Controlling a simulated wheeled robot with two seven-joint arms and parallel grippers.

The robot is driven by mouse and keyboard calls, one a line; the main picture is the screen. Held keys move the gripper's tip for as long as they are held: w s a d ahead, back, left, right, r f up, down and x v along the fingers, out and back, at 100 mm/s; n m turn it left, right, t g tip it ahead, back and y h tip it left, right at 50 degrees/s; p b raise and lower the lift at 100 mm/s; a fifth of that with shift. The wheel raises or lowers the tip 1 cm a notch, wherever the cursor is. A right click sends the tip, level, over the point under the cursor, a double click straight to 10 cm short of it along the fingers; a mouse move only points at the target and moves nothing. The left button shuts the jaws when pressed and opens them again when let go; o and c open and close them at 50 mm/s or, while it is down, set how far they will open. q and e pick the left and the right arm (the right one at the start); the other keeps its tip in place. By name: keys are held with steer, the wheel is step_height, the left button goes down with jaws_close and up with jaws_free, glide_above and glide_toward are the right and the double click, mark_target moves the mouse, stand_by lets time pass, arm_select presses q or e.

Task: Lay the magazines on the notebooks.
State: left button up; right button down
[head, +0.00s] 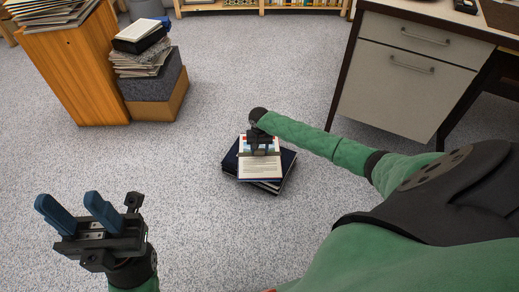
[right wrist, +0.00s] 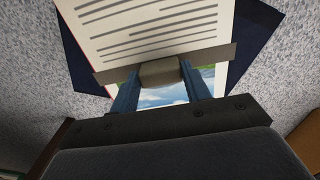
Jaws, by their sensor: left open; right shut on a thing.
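My right gripper (head: 260,143) is over a small pile on the floor in the head view. A magazine (head: 260,170) with a printed page and a coloured picture lies over dark blue notebooks (head: 288,163). In the right wrist view, my right gripper's blue fingers (right wrist: 159,74) are shut on a grey-brown knob on a bar across the magazine (right wrist: 150,28). A dark blue notebook (right wrist: 255,30) shows past its edges. I cannot tell whether the magazine touches the notebooks. My left gripper (head: 68,200) is open and empty at the lower left.
A grey and wooden box (head: 160,95) at the upper left carries a pile of papers (head: 142,66). It stands beside a wooden cabinet (head: 75,65) with more papers. A desk with drawers (head: 395,80) stands at the right. The speckled floor around the notebooks is clear.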

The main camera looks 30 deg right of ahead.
steer(key=c, duration=0.7)
jaws_free()
